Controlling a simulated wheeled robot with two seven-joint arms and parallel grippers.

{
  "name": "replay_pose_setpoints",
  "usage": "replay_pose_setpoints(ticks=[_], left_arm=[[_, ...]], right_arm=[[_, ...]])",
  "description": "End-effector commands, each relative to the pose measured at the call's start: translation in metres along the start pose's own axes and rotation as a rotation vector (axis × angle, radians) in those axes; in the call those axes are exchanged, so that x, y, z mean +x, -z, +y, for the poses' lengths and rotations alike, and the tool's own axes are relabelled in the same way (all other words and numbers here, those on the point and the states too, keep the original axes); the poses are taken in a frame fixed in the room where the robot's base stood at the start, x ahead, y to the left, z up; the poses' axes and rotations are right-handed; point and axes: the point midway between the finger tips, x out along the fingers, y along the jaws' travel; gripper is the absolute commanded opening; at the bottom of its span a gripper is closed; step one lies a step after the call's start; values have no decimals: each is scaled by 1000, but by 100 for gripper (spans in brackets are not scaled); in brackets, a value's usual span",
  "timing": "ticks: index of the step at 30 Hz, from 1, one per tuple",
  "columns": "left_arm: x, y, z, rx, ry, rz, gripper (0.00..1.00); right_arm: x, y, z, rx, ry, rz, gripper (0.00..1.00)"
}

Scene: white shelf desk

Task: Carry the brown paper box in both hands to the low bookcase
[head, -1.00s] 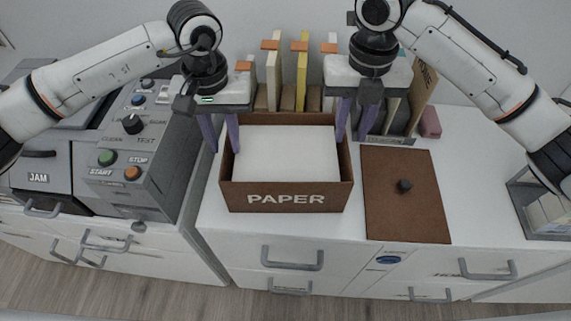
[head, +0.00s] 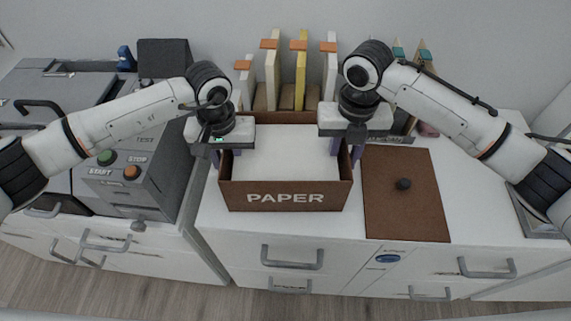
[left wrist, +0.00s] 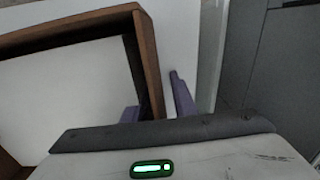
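The brown paper box (head: 230,195), labelled PAPER and filled with white sheets, stands open on the white counter. My left gripper (head: 226,156) is lowered at its left wall. In the left wrist view the fingers (left wrist: 156,100) stand apart, one inside and one outside the brown wall (left wrist: 150,60), with a gap beside the outer finger. My right gripper (head: 346,152) is lowered at the right wall, its purple fingers apart on either side of that wall. The fingertips are partly hidden by the gripper bodies and the box. I cannot identify the low bookcase in view.
Upright files (head: 301,75) stand close behind the box. A grey machine (head: 130,185) stands to the left. The counter (head: 470,180) right of the panel has some free room.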

Motion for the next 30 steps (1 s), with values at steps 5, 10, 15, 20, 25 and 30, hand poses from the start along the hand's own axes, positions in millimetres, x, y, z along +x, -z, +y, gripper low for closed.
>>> replay_pose_setpoints(ticks=[5,10,15,20,25,30], left_arm=[[4,0,0,0,0,1,25],[4,0,0,1,0,1,25],[4,0,0,1,0,1,0],[4,0,0,1,0,1,0],[4,0,0,0,0,1,0],[4,0,0,0,0,0,0]], right_arm=[[5,0,0,0,0,-1,25],[4,0,0,0,0,-1,25],[4,0,0,-1,-1,0,0],[4,0,0,-1,0,0,0],[4,0,0,0,0,0,0],[4,0,0,0,0,0,0]])
